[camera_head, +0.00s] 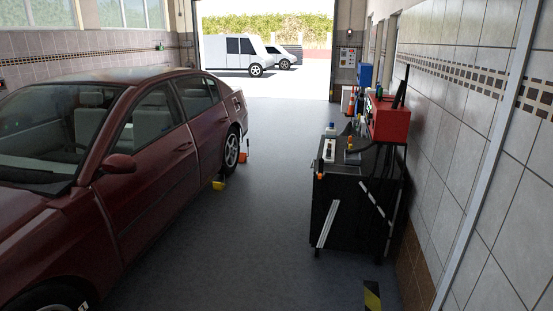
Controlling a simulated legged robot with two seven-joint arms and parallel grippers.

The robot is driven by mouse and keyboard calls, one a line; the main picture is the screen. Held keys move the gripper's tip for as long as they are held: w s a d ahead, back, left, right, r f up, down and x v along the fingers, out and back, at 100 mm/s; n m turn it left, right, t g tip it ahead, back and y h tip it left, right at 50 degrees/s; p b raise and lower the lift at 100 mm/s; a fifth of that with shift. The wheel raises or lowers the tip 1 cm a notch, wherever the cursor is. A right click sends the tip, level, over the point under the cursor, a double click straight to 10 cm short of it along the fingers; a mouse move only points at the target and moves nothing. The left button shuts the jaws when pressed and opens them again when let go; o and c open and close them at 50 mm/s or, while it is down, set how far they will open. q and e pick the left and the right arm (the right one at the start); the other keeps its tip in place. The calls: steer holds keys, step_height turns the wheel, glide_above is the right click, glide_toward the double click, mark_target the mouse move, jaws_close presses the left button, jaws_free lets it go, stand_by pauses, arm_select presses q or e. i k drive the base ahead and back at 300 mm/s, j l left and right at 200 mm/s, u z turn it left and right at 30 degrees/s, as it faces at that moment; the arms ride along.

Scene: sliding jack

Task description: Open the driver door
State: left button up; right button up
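A dark red car (60,228) stands on the left, its front toward me and its side facing the aisle. Its front side door (147,192) looks shut, flush with the body. The door's handle (185,147) sits near its rear edge. A side mirror (118,163) sticks out near the front of the window. The rear side door (208,127) also looks shut. Neither of my grippers shows in this view.
A black tool cart (345,215) with a red box (389,119) stands against the right wall. A yellow chock (218,184) and an orange object (243,156) lie by the rear wheel. The grey floor (262,235) between car and cart is clear. White vehicles (232,55) stand outside.

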mark_target(139, 192)
steer(key=i+u, duration=0.15)
steer(key=i, duration=0.3)
steer(key=i+l+u, duration=0.2)
steer(key=i, duration=0.3)
steer(key=i+u, duration=0.15)
steer(key=i, duration=0.3)
steer(key=i+j, duration=0.2)
steer(key=i, duration=0.6)
steer(key=i+j, duration=0.15)
steer(key=i, duration=0.6)
steer(key=i+j+u, duration=0.1)
steer(key=i, duration=0.7)
steer(key=i+j, duration=0.25)
steer(key=i, duration=0.5)
steer(key=i+u, duration=0.15)
steer(key=i, duration=0.5)
steer(key=i+l+u, duration=0.15)
steer(key=i, duration=0.45)
